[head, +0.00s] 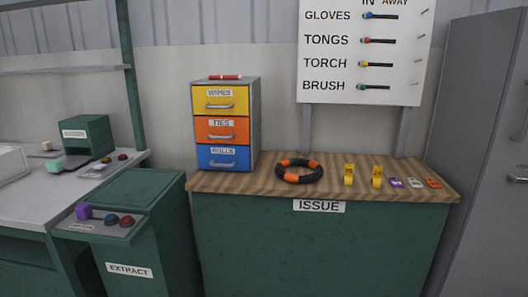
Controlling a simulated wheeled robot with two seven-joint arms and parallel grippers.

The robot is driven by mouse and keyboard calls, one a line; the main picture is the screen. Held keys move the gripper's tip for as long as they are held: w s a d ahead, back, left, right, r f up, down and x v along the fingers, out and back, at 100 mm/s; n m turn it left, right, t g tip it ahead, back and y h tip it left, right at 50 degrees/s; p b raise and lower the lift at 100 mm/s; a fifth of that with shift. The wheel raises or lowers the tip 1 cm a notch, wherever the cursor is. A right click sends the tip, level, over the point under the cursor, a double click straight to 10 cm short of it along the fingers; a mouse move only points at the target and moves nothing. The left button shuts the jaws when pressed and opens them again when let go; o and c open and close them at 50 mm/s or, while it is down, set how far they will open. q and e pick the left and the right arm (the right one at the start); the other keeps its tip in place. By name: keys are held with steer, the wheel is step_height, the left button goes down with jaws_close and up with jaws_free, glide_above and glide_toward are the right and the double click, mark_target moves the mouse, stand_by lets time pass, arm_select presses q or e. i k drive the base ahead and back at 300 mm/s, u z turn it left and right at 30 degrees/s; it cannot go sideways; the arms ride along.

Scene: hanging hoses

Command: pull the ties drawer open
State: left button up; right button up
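The ties drawer (222,130) is the orange middle drawer of a small grey cabinet (256,122) in the head view. It carries a white TIES label and a silver bar handle (221,136). It looks shut, its front level with the others. A yellow WIPES drawer (220,99) is above it and a blue ROLLS drawer (223,157) is below; both look shut. The cabinet stands at the left end of the wooden ISSUE counter (390,183). Neither of my grippers is in view.
A red marker-like item (225,77) lies on the cabinet top. A black and orange ring (299,171) lies right of the cabinet, then yellow items (349,174) and small tags. A green EXTRACT bin (150,250) stands at the front left. The space before the drawers is clear.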

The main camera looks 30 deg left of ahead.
mark_target(235, 130)
steer(key=u, duration=1.25)
steer(key=i, duration=0.85)
